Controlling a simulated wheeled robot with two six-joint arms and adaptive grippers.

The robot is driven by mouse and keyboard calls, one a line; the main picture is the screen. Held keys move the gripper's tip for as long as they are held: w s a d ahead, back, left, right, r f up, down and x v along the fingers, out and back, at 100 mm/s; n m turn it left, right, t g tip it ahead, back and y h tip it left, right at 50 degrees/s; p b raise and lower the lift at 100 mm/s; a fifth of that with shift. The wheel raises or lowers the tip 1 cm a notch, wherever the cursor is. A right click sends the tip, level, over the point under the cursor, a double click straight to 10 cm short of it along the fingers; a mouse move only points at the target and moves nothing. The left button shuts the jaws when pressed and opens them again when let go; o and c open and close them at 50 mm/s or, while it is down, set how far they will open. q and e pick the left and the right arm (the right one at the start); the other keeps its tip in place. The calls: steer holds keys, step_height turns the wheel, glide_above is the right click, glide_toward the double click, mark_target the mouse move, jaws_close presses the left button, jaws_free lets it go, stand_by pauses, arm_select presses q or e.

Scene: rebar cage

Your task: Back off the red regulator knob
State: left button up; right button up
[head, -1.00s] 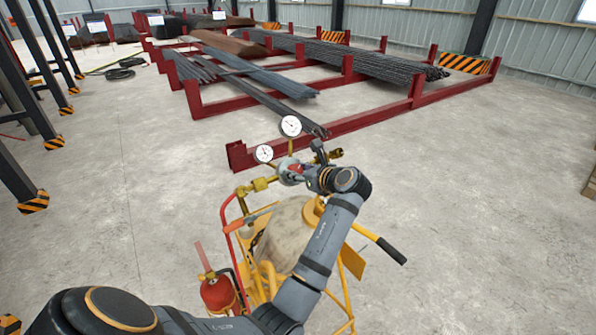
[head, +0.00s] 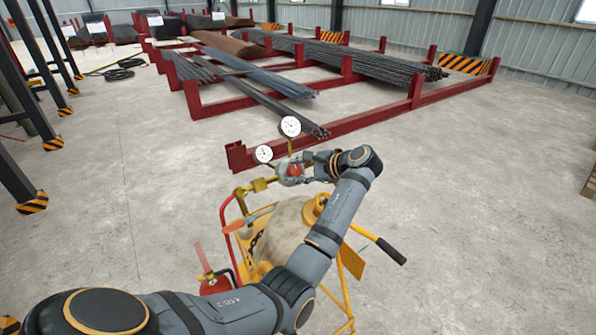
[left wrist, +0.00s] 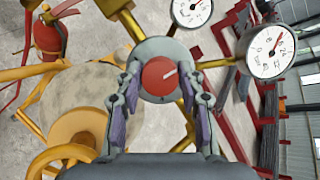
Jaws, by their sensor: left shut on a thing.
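The red regulator knob (left wrist: 158,76) sits at the front of a round grey regulator body (left wrist: 150,50). My left gripper (head: 302,167) has reached the knob from the right in the head view. Its two fingers lie on either side of the knob and are shut on it. In the head view the knob (head: 294,170) shows as a small red patch, partly covered by the fingers. My right gripper is not in view.
Two white dial gauges (head: 290,126) (head: 264,154) stand close above and left of the gripper. A yellow cart (head: 345,290) carries a pale cylinder (head: 275,235) and a red extinguisher (head: 214,285). A red steel rack (head: 330,132) lies behind. Open concrete floor surrounds the cart.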

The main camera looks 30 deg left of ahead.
arm_select(q)
steer(key=n+g+h, duration=0.1)
steer(key=n, duration=0.4)
steer(key=n+h, duration=0.1)
steer(key=n, duration=0.1)
steer(key=n+h+b, duration=0.1)
steer(key=n, duration=0.2)
steer(key=shift+a+r, duration=0.1)
steer(key=n, duration=0.2)
steer(key=shift+r+n+h, duration=0.1)
steer(key=shift+n+h, duration=0.2)
steer(key=shift+h, duration=0.1)
steer(key=shift+n+h+p, duration=0.5)
steer(key=shift+n+p, duration=0.05)
steer(key=shift+n, duration=1.15)
steer(key=shift+t, duration=0.3)
steer(key=o, duration=1.2)
steer(key=shift+c, duration=0.2)
